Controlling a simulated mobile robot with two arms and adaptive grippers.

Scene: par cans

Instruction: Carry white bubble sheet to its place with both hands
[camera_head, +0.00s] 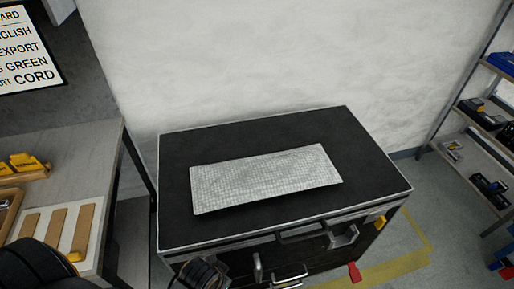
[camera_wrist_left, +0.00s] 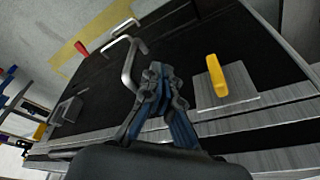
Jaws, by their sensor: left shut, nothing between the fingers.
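The white bubble sheet (camera_head: 265,178) lies flat on the black top of a large case (camera_head: 215,150). It is a long, pale rectangle with a fine bumpy texture, set slightly askew, with bare black top around it. My left gripper (camera_wrist_left: 158,75) is shut and empty in the left wrist view, close to the front side of the case and its metal handle. The sheet does not show in that view. My right gripper is in neither view.
The case front has handles (camera_wrist_left: 124,62), a yellow latch (camera_wrist_left: 216,75) and a red tag (camera_head: 354,271). A workbench (camera_head: 75,145) with wooden pieces stands left. A shelf rack (camera_head: 487,120) stands right. A white wall is behind; yellow floor tape (camera_head: 400,265) runs at right.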

